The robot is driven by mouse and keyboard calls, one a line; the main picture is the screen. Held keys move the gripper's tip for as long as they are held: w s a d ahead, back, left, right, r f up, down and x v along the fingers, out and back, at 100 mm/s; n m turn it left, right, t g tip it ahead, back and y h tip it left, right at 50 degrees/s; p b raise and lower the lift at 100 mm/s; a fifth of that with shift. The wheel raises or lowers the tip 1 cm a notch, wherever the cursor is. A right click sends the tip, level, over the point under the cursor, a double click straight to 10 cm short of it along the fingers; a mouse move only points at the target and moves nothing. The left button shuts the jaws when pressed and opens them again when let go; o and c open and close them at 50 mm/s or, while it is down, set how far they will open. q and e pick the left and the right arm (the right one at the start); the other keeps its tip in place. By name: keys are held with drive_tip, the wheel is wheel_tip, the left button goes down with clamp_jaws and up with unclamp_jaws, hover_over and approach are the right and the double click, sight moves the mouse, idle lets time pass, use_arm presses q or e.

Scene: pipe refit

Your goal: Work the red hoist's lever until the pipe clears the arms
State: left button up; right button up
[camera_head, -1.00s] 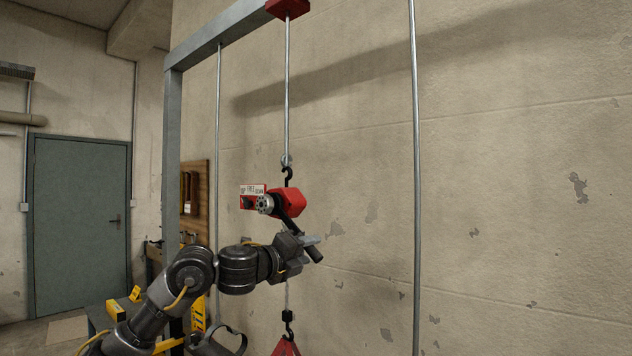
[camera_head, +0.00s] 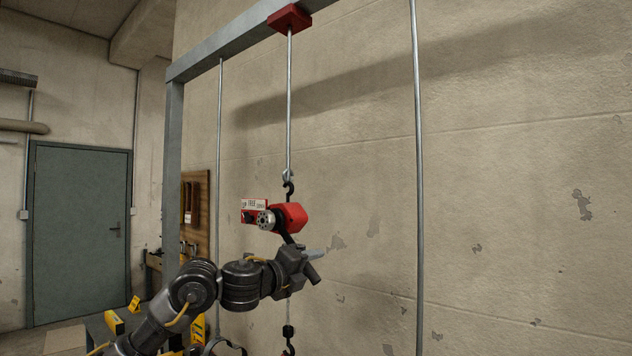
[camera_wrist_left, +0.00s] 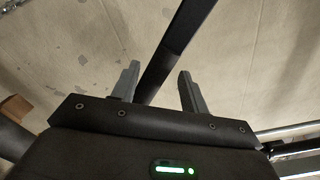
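The red hoist (camera_head: 290,217) hangs from a hook (camera_head: 288,187) below the overhead beam, with a small labelled plate (camera_head: 255,204) at its left. Its dark lever (camera_head: 287,238) slants down toward my left gripper (camera_head: 315,264). In the left wrist view the dark lever (camera_wrist_left: 176,50) runs between the fingers of my left gripper (camera_wrist_left: 158,86). The fingers are apart, with a gap showing on both sides of the lever. The pipe and its arms are not in view. My right gripper is not in view.
A grey beam (camera_head: 225,40) on a post (camera_head: 173,165) carries the red top block (camera_head: 290,19). Thin vertical rods (camera_head: 418,170) stand on both sides of the hoist. A lower hook (camera_head: 288,332) hangs beneath it. Yellow items (camera_head: 198,328) lie at lower left.

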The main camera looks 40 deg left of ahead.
use_arm(q)
drive_tip(key=shift+d, duration=0.1)
drive_tip(key=r+p, duration=0.1)
drive_tip(key=d+r+p, duration=0.1)
drive_tip(key=r+n+p, duration=0.1)
drive_tip(key=p, duration=0.1)
drive_tip(key=shift+d+r, duration=0.1)
drive_tip(key=shift+d, duration=0.15)
drive_tip(key=shift+d+r+n+p, duration=0.15)
drive_tip(key=shift+d+n+p, duration=0.15)
drive_tip(key=shift+p, duration=0.05)
drive_tip(key=r+p, duration=0.1)
drive_tip(key=p, duration=0.1)
drive_tip(key=d+r+n+p, duration=0.1)
drive_tip(key=r+p, duration=0.1)
drive_tip(key=shift+r, duration=0.25)
drive_tip(key=shift+r+p, duration=0.15)
drive_tip(key=shift+p, duration=0.3)
